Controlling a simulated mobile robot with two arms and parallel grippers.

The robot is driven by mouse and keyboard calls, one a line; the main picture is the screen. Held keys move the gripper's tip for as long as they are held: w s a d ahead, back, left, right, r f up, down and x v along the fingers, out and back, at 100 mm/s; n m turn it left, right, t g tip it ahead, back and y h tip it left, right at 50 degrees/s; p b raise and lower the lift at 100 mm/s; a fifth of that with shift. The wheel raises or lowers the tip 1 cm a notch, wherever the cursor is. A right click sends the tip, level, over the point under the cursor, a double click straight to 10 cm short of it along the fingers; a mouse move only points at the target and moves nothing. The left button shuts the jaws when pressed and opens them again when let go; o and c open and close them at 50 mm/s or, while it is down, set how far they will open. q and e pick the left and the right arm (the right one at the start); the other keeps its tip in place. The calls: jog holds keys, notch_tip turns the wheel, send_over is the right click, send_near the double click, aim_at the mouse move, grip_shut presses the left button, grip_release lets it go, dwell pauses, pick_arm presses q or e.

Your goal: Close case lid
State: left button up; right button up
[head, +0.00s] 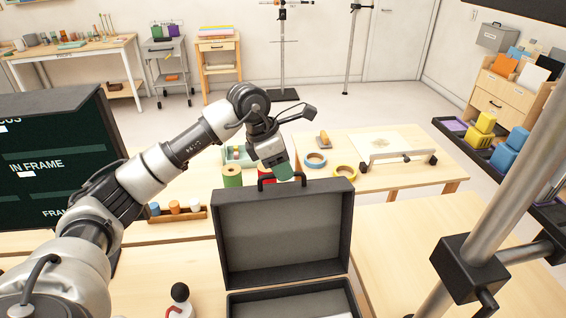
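The black case (285,304) stands open on the wooden table in the lower middle. Its lid (282,238) is raised upright, with the grey lining facing me. A black handle (262,182) is on the lid's top edge. My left gripper (281,173) points down at the handle, just behind or at the lid's top edge. I cannot tell whether it touches the handle, or whether its fingers are open or shut. The case's bottom half is cut off by the lower picture edge. My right gripper is not in view.
A dark board with lettering (50,165) stands at left. A small bottle (180,298) is left of the case. A metal pole stand (505,190) rises at right.

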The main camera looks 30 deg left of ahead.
pick_arm(q)
jog(key=shift+d+f, duration=0.2)
jog(key=shift+f, duration=0.05)
grip_shut()
jog(key=shift+a, duration=0.1)
